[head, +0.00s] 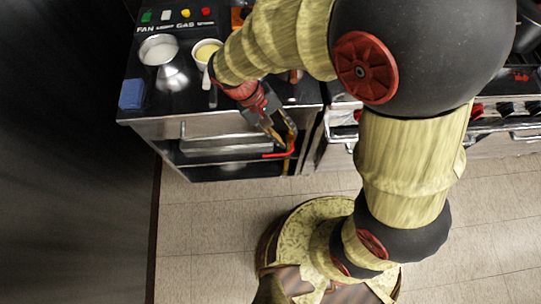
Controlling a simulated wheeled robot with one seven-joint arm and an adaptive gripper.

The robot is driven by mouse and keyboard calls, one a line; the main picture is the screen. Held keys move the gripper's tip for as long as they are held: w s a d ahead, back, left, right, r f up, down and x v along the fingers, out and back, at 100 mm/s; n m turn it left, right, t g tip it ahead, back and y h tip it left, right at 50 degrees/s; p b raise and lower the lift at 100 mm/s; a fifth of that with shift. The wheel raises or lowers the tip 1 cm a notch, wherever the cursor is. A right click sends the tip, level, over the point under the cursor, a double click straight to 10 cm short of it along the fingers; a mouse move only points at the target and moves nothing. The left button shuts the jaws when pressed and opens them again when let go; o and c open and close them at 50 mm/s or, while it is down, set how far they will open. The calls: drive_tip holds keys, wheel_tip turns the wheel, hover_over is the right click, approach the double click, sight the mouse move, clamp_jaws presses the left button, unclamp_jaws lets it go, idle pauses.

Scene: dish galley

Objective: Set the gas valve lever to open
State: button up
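The gas valve lever (280,154) is a red bent bar at the front right of the counter unit. Its long part points left, roughly level, and its right end bends upward near a yellow upright pipe (286,168). My gripper (287,135) reaches down in front of the counter's right front corner, with its fingertips just above the lever's right end. The two fingers look spread apart with nothing between them. I cannot tell whether a finger touches the lever. The valve body is largely hidden behind the fingers.
A panel marked FAN and GAS (176,22) with coloured buttons stands at the counter's back. A steel bowl (158,50), a yellow-filled cup (206,50) and a blue sponge (132,94) sit on top. Metal trays (225,146) fill the shelf below.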

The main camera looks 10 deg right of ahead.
drive_tip(key=s+a+f+n+h+b, duration=0.1)
drive_tip(key=a+f+h, duration=0.15)
drive_tip(key=f, duration=0.45)
drive_tip(key=s+a+f+n+h, duration=0.15)
drive_tip(key=f+h, duration=0.25)
drive_tip(key=f, duration=0.4)
drive_tip(key=t+h+b, duration=0.1)
drive_tip(key=t+h, duration=0.2)
drive_tip(key=t, duration=1.2)
approach(271, 155)
drive_tip(key=x, duration=0.2)
drive_tip(key=shift+n+y, duration=0.25)
drive_tip(key=shift+n, duration=0.1)
drive_tip(key=shift+f+b+x, duration=0.15)
drive_tip(key=shift+b+x, duration=0.35)
drive_tip(key=shift+x, duration=1.45)
drive_tip(key=shift+f+b+x, duration=0.1)
drive_tip(key=shift+b+x, duration=0.35)
drive_tip(key=shift+x, duration=1.55)
clamp_jaws()
